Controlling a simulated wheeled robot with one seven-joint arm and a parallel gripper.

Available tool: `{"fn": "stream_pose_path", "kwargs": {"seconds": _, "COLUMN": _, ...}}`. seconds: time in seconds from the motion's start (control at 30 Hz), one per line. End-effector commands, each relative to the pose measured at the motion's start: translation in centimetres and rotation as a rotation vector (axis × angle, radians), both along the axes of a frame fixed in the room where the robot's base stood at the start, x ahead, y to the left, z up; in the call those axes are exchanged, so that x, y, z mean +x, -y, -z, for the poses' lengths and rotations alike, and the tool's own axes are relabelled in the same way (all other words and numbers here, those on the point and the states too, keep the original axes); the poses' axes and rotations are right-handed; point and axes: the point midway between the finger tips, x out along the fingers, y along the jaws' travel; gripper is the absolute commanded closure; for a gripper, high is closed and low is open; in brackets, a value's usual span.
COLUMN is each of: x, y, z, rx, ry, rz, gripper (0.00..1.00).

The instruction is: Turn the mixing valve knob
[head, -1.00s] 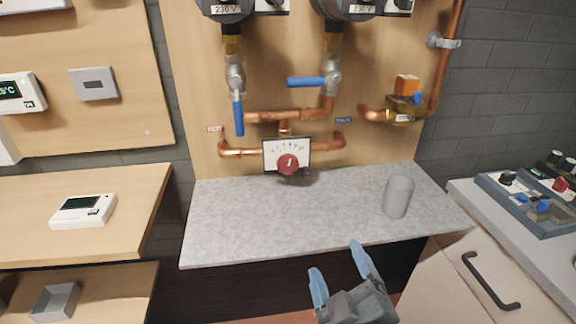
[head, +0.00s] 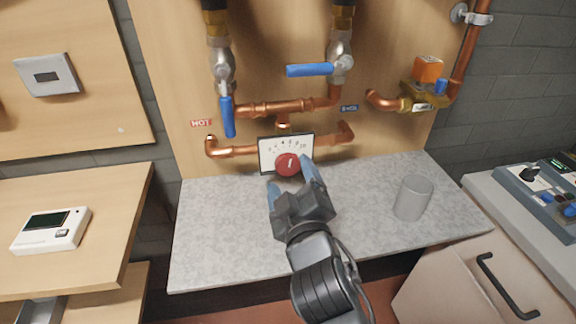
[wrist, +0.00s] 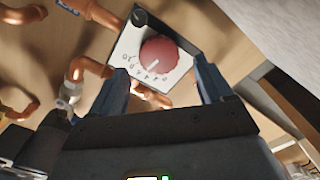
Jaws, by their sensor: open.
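The mixing valve has a white dial plate (head: 272,150) with a numbered scale and a round red knob (head: 288,164) with a white pointer mark. It is fed by copper pipes low on the wooden board, above the counter. My gripper (head: 293,182) is open, with its blue fingers just in front of the knob, one on each side in the picture. In the wrist view the red knob (wrist: 158,53) lies beyond the fingertips, between the two spread fingers (wrist: 160,80). I cannot tell whether either finger touches the knob.
Two blue lever handles (head: 227,115) and (head: 310,70) sit on valves above the dial. A grey cup (head: 412,198) stands on the grey counter (head: 215,240) to the right. A brass valve with an orange top (head: 428,69) is at the upper right.

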Motion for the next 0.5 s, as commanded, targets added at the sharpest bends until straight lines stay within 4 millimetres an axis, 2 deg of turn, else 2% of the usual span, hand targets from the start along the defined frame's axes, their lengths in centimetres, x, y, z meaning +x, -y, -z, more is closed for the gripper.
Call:
{"fn": "stream_pose_path", "kwargs": {"seconds": 0.2, "x": 2.3, "y": -0.7, "z": -0.1, "rx": 0.001, "ry": 0.000, "rz": 0.000, "gripper": 0.20}}
{"fn": "stream_pose_path", "kwargs": {"seconds": 0.5, "x": 2.8, "y": -0.8, "z": 0.0, "rx": 0.000, "ry": 0.000, "rz": 0.000, "gripper": 0.20}}
